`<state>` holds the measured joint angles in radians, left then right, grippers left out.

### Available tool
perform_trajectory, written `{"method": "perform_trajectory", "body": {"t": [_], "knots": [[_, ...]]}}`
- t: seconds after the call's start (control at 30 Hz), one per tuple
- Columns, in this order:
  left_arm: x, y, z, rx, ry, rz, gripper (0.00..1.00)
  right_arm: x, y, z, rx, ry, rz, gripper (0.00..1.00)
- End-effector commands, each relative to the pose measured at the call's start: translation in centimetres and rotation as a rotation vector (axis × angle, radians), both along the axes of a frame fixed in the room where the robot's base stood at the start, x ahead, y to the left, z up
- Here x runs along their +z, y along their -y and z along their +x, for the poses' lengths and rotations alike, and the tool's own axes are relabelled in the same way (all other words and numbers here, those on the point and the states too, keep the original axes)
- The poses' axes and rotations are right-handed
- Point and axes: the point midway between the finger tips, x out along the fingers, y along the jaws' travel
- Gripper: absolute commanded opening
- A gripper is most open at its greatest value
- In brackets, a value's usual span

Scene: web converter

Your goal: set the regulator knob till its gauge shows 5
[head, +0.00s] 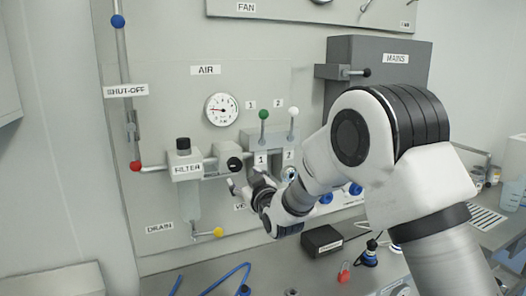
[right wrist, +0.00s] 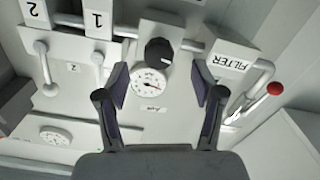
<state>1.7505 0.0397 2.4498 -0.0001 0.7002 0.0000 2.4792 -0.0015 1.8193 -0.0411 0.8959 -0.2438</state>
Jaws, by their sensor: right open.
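The black regulator knob (head: 235,163) sits on a grey block between the filter and the valves labelled 1 and 2. The round white gauge (head: 222,109) is above it on the AIR panel; its needle points left, and its numbers are too small to read. My right gripper (head: 242,182) is open and empty, just below and in front of the knob. In the right wrist view, the picture is upside down; the knob (right wrist: 159,51) and gauge (right wrist: 150,82) appear between the open fingers (right wrist: 158,78), with no finger visibly touching the knob. My left gripper is not in view.
The FILTER block (head: 186,170) stands left of the knob. Green (head: 263,115) and white (head: 293,112) levers rise at its right. A yellow drain handle (head: 217,232) lies below. A black box (head: 322,240) and blue hose (head: 232,276) are on the bench.

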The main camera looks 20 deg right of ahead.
Motion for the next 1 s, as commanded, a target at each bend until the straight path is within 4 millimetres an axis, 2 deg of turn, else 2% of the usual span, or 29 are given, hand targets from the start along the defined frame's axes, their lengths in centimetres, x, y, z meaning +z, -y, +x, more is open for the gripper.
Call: {"method": "perform_trajectory", "body": {"t": [0.03,0.1,0.17,0.4,0.5,0.8,0.83,0.93,1.0], "knots": [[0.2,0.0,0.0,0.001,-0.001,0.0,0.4,0.9,-0.1,0.2,0.001,0.015,-0.003,0.68],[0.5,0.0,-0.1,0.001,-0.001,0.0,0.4,1.3,-0.1,0.7,0.002,0.021,-0.005,0.68],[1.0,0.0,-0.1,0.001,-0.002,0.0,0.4,1.3,-0.1,1.4,0.001,0.02,-0.005,0.68],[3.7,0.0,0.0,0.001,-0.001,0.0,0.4,1.4,-0.3,6.0,0.002,0.017,-0.004,0.68],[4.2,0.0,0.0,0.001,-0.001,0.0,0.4,1.1,-0.3,7.3,0.001,0.015,-0.004,0.68],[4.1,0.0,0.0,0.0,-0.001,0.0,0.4,0.8,-0.3,7.9,0.001,0.016,-0.004,0.68],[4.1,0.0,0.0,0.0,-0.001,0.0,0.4,0.8,-0.3,7.9,0.001,0.016,-0.004,0.61],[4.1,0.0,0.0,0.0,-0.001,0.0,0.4,0.8,-0.3,7.9,0.001,0.016,-0.004,0.25],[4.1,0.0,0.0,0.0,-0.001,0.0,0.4,0.8,-0.3,7.9,0.001,0.016,-0.004,0.07]]}}
